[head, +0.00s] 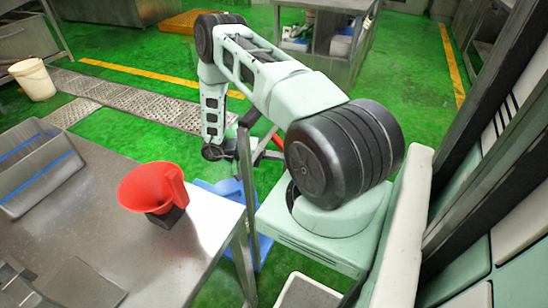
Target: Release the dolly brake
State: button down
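A blue flat thing (207,186) lies low on the green floor beyond the table's right edge. It may be the dolly, but the table corner, a dark upright post and my arm hide much of it. I cannot make out a brake. A red bar (271,154) shows behind my arm, near the post; what it belongs to is unclear. My arm reaches forward and then bends down. Its wrist end is beside the post, above the blue thing. My gripper's fingers are not clearly visible there.
A metal table (95,215) fills the lower left, holding a red scoop-like funnel (150,188) and a grey bin (38,165). A white bucket (33,80) stands on the floor at the left. Dark frames and pale panels close off the right. Green floor is open farther back.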

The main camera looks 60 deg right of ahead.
jog(key=shift+s+r+g, duration=0.15)
jog(key=shift+s+g, duration=0.2)
jog(key=shift+g, duration=0.15)
dwell(0.3)
